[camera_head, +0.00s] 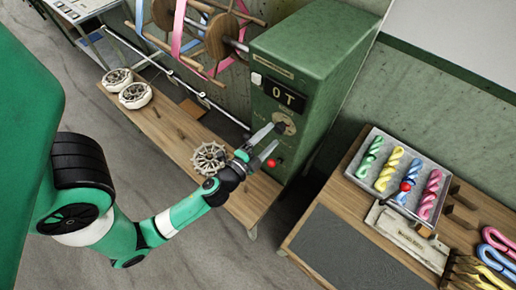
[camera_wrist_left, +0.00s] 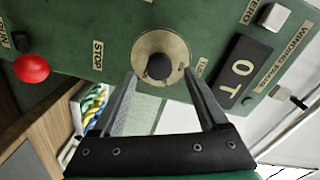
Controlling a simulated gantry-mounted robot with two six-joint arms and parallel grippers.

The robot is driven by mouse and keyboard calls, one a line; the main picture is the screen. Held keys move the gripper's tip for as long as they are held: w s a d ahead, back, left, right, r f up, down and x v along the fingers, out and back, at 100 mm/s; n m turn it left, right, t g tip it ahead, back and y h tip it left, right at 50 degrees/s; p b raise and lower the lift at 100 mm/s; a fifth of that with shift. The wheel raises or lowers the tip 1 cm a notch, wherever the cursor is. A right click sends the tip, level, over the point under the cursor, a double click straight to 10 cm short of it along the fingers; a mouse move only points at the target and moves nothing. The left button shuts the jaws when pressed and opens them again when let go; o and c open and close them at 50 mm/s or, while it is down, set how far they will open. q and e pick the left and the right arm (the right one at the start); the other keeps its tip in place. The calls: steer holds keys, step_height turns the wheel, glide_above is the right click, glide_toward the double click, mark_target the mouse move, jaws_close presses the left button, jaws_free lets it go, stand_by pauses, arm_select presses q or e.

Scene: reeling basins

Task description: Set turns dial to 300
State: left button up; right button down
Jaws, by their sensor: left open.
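The turns dial (camera_head: 290,122) is a black knob on a round beige plate, on the front of the green machine box (camera_head: 316,50). In the left wrist view the knob (camera_wrist_left: 160,66) stands centred between the fingertips. My left gripper (camera_head: 269,139) is open in front of the dial; it also shows in the left wrist view (camera_wrist_left: 160,75), with one finger on each side of the knob. I cannot tell whether the fingers touch it. The display (camera_head: 285,95) reads "0 T", also in the left wrist view (camera_wrist_left: 236,70). My right gripper is not in view.
A red button (camera_wrist_left: 31,69) sits beside the dial, near a STOP label. A white button (camera_wrist_left: 274,17) is by the ZERO label. A spoked wheel (camera_head: 209,158) lies on the wooden bench below my left gripper. A tray (camera_head: 363,146) of coloured skeins stands on the right table.

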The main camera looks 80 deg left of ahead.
arm_select(q)
steer(key=b+v, duration=0.3)
steer(key=v, duration=0.5)
steer(key=shift+w, duration=0.1)
